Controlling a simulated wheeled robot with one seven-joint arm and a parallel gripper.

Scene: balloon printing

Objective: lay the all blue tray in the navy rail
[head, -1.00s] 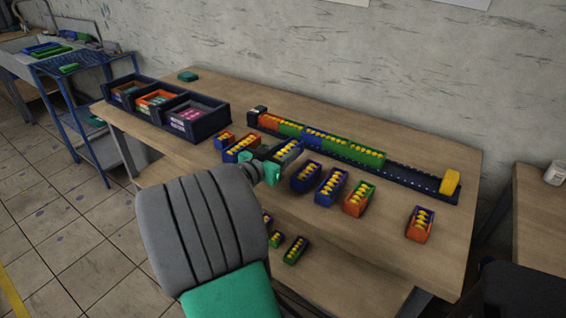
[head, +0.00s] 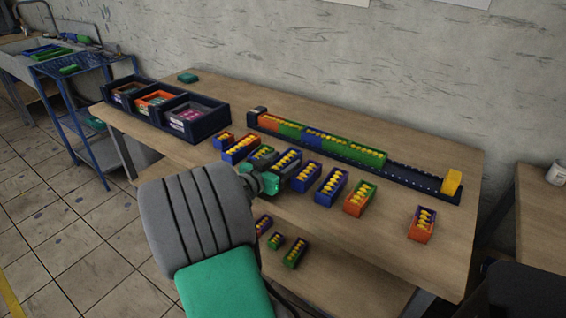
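The navy rail (head: 415,177) runs along the back of the table. Its left part holds orange, green and blue tray sections with yellow pieces; its right part is empty up to a yellow block (head: 452,183). Several trays with yellow pieces stand in a row in front. Mostly blue ones are a long tray (head: 286,162), one right of it (head: 305,178) and another farther right (head: 329,190); which is all blue is too small to tell. My gripper (head: 268,183), teal and dark, is low at the near end of the long tray. Its fingers are not clear.
Orange-blue (head: 239,150) and orange-green (head: 358,200) trays stand in the row, and one stands alone at right (head: 421,225). Dark bins (head: 192,124) are at back left. Smaller trays (head: 294,253) lie below the front edge.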

